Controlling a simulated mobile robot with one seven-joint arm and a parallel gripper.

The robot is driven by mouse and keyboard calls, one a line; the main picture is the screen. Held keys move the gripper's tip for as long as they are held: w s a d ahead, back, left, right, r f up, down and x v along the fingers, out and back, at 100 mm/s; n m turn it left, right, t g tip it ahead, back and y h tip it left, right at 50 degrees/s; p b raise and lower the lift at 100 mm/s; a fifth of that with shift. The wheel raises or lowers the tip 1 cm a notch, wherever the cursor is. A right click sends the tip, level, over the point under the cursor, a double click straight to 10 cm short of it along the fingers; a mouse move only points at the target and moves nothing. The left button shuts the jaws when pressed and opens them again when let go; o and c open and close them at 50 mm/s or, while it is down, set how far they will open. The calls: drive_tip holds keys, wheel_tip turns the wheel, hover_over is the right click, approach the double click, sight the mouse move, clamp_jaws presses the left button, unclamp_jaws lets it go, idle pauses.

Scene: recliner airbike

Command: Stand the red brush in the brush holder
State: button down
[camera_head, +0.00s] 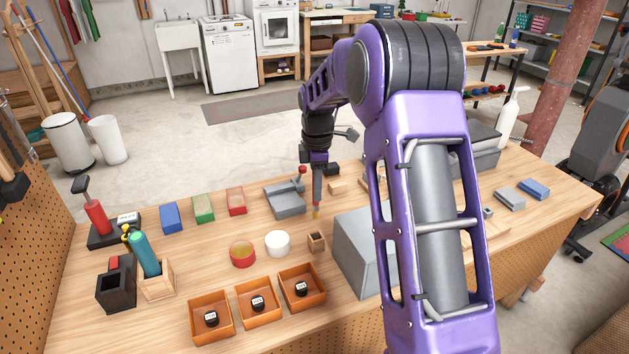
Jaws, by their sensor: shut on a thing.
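The red brush (316,206) hangs upright below my gripper (318,178), with its yellowish tip down. My gripper is shut on its upper part; the fingers are small and dark here. A small square wooden holder (316,243) with a dark opening stands on the bench, just below the brush's tip in the picture. It looks like the brush holder. The brush appears above and behind it, apart from it; the exact height gap cannot be told.
Orange trays (257,304) lie in front. A grey vise-like tool (284,203) sits behind left.

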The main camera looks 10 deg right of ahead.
sight(317, 209)
drive_tip(key=shift+s, duration=0.15)
drive_tip(key=shift+f+b, duration=1.55)
drive_tip(key=shift+f, duration=1.35)
drive_tip(key=shift+f+b, duration=1.2)
drive_tip(key=shift+f, duration=1.85)
drive_tip(key=c, duration=0.7)
unclamp_jaws()
wheel_tip(317, 209, up, 18)
drive_tip(key=shift+f+p, duration=0.25)
drive_tip(key=shift+p, duration=0.8)
